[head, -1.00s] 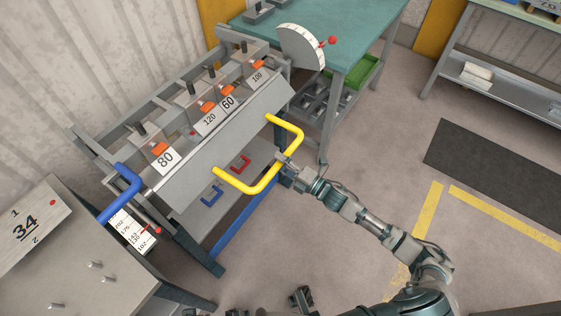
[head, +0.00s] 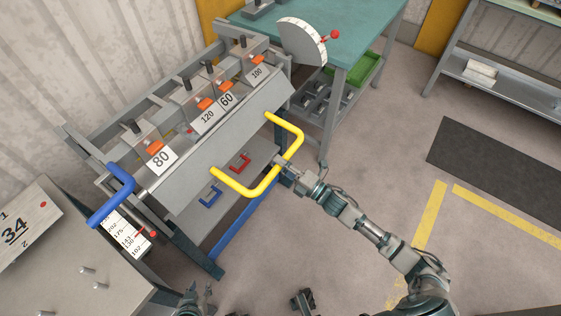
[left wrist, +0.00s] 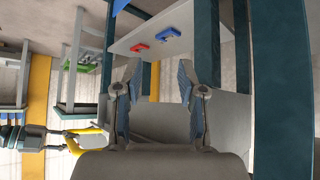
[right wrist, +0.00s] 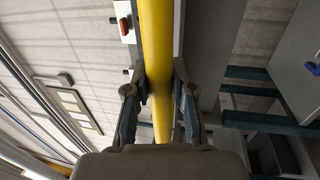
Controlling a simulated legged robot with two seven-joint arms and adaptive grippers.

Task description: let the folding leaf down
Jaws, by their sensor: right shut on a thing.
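The folding leaf (head: 222,130) is a long grey panel along the front of the bender, sloping toward me in the head view. A yellow U-shaped handle (head: 262,190) stands out from its front. My right gripper (head: 281,162) is shut on the handle's outer bar, near the middle. In the right wrist view the yellow bar (right wrist: 156,70) runs between the two fingers. My left gripper (head: 196,292) is low in the head view, in front of the bender's left leg, away from the leaf. In the left wrist view its fingers (left wrist: 159,66) are apart with nothing between them.
A blue handle (head: 114,198) stands at the bender's left end, beside a white scale (head: 125,235). Below the leaf, a grey panel carries small red (head: 240,163) and blue (head: 210,195) handles. A teal table (head: 350,40) stands behind right. Floor to the right is open.

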